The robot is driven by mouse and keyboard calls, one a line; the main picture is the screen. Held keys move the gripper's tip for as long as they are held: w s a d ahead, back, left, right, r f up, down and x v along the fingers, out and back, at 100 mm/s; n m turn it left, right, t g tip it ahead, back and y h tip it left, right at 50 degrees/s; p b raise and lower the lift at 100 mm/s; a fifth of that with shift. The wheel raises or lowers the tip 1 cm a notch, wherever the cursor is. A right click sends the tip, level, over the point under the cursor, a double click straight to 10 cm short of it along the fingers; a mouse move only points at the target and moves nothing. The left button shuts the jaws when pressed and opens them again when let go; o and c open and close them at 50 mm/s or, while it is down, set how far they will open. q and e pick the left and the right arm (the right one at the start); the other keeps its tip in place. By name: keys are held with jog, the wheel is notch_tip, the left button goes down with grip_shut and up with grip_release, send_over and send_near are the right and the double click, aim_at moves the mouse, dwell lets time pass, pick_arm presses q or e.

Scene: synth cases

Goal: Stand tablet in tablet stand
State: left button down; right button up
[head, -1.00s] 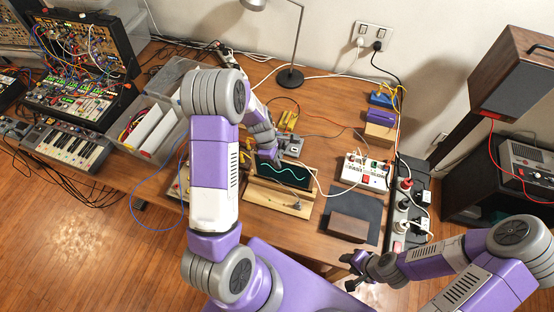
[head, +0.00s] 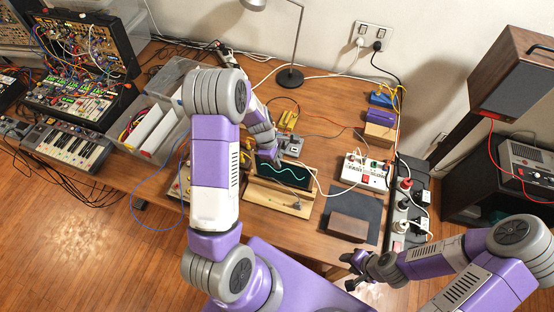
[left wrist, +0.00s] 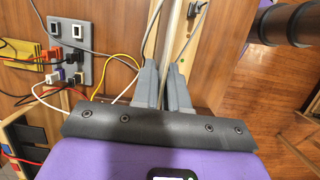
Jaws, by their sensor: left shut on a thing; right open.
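The tablet (head: 284,174) is dark with a teal wave on its screen. It leans back, upright on its long edge, at the wooden tablet stand (head: 277,202). Whether its lower edge is seated in the slot is too small to tell. My left gripper (head: 270,155) is shut on the tablet's upper left part. In the left wrist view its two grey fingers (left wrist: 164,88) pinch the tablet (left wrist: 173,40), seen edge-on as a thin strip, with pale wood of the stand beside it. My right gripper (head: 350,274) is open and empty off the table's front edge.
A dark mat (head: 366,208) with a brown block (head: 348,227) lies right of the stand. A white cabled box (head: 364,172) stands behind it, a power strip (head: 403,215) at the right edge. A lamp (head: 290,77) stands at the back; clear bins (head: 150,130) are left.

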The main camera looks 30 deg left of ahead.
pick_arm(q)
jog(key=shift+f+b, duration=1.85)
jog(key=shift+f, duration=0.6)
jog(key=c, duration=1.1)
grip_release()
jog(key=p+v, duration=0.1)
jog(key=v, duration=0.6)
jog(key=shift+r, duration=0.35)
jog(key=shift+s+f, duration=0.1)
